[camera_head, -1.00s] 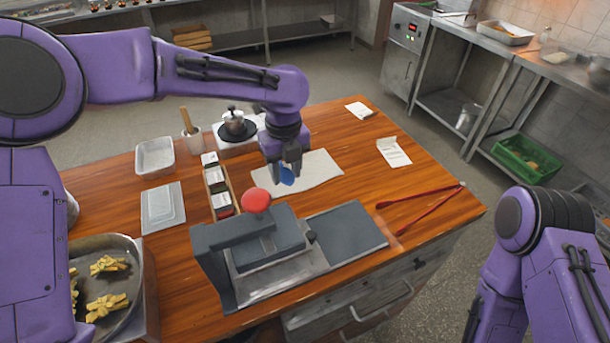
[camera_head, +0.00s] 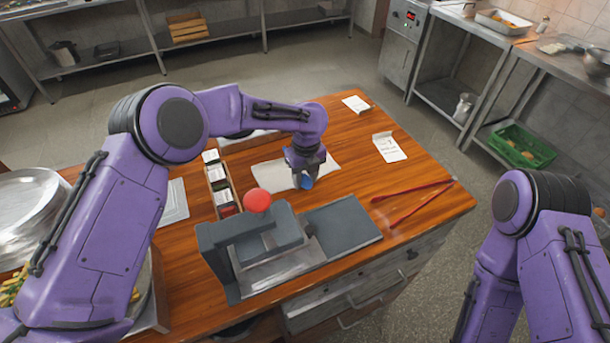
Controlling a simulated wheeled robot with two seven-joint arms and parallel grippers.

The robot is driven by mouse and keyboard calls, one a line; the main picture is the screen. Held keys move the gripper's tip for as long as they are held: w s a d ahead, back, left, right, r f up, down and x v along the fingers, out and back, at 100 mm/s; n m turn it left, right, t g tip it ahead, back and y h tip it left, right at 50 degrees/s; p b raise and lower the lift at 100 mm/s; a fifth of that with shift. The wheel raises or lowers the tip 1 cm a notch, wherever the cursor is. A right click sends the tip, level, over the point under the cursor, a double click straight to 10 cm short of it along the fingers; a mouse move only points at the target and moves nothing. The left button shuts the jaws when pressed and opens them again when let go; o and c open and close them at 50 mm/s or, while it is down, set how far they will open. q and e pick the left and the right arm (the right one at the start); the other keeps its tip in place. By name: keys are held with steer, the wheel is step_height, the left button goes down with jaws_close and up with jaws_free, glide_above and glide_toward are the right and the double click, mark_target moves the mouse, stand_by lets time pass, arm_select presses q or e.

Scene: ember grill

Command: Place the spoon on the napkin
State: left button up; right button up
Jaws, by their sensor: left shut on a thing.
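The napkin (camera_head: 266,174) is a pale cream cloth lying flat on the wooden table behind the press. My left gripper (camera_head: 304,176) points down over the napkin's right part. It is shut on the spoon (camera_head: 307,183), of which only a small blue part shows below the fingers. The rest of the spoon is hidden, and I cannot tell whether it touches the cloth. My right arm is at the right edge, with its gripper out of the picture.
A grey press with a red knob (camera_head: 257,200) stands in front of the napkin. A narrow box of packets (camera_head: 220,184) is to its left. Red tongs (camera_head: 413,204) and white papers (camera_head: 389,147) lie to the right. Bare wood is free between napkin and tongs.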

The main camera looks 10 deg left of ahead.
arm_select(q)
steer(key=shift+f, duration=0.2)
steer(key=o, duration=1)
steer(key=shift+o, duration=0.2)
steer(key=shift+r, duration=0.3)
step_height(320, 180, up, 12)
steer(key=b, duration=0.2)
steer(key=shift+w+d, duration=0.1)
